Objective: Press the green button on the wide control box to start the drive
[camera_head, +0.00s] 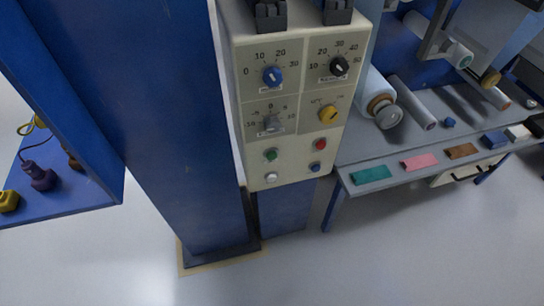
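The wide control box (292,135) is a cream panel at the upper middle of the head view, fixed beside a blue column. Its green button (271,155) is at the lower left of the panel. A red button (320,144) is to its right, a white one (271,177) below it and a blue one (317,167) at the lower right. Above them are a blue knob (272,76), a black knob (339,66), a grey knob (271,123) and a yellow knob (328,113). Neither of my grippers is in view. Nothing covers the green button.
A blue column (185,120) stands left of the box. A grey table (440,150) at right bears rollers and coloured blocks, including a teal one (371,175). A blue shelf (60,200) at left holds a purple object (41,177). The floor in front is clear.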

